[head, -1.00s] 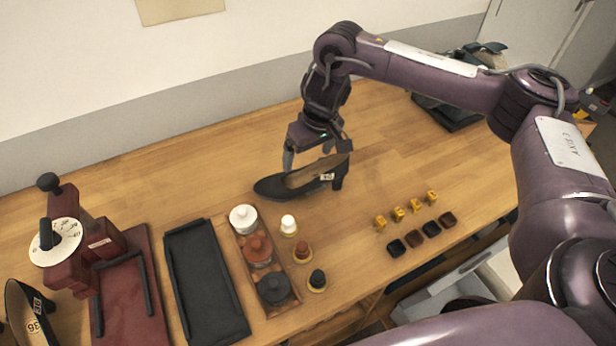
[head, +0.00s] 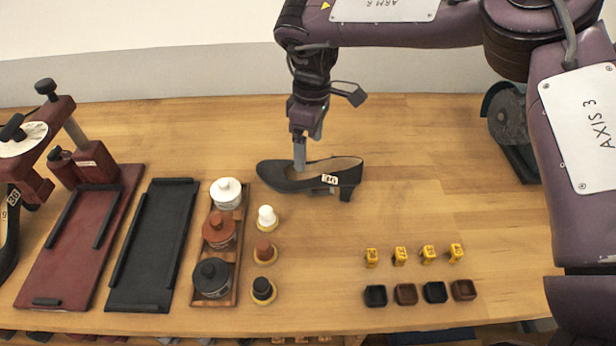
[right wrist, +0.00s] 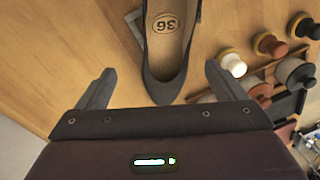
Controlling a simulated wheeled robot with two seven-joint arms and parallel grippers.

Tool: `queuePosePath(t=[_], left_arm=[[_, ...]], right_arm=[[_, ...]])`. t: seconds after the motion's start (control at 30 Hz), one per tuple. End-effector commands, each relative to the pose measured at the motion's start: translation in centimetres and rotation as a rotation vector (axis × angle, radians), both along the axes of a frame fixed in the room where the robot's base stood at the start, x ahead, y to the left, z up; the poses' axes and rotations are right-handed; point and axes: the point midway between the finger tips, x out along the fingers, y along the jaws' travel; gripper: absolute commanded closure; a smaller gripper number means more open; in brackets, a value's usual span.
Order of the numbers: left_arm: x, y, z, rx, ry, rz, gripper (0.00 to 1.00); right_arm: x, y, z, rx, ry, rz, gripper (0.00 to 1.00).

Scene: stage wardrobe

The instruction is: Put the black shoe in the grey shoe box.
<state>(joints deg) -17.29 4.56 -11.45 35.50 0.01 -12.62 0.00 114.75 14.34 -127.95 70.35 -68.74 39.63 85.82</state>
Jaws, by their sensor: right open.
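The black heeled shoe (head: 320,177) stands upright on the wooden table, toe to the left and heel to the right, with a small number label on its side. My right gripper (head: 300,168) points down at the shoe's front part. In the right wrist view my open right gripper (right wrist: 160,70) has one finger on each side of the shoe's toe (right wrist: 165,88), with gaps visible; the insole reads 36. I cannot tell how far the fingertips are above the table. My left gripper is not in view. I cannot make out a grey shoe box in the current views.
Left of the shoe are a wooden rack (head: 233,262) of lidded pots, several small daubers, a black tray (head: 150,245) and a red stand (head: 85,235).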

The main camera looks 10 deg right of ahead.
Motion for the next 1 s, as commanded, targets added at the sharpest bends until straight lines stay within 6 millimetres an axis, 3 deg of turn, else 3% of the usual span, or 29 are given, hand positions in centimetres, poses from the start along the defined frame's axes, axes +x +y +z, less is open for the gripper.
queuePosePath(t=[0.43,0.73,1.0], left_arm=[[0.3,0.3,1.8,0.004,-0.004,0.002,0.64],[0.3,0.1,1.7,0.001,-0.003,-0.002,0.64],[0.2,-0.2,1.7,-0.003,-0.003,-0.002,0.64]], right_arm=[[-0.8,1.3,-5.6,-0.001,0.003,-0.003,0.10],[-0.9,1.3,-6.4,-0.001,0.002,-0.004,0.10],[-0.8,1.3,-6.3,0.000,0.001,-0.004,0.44]])
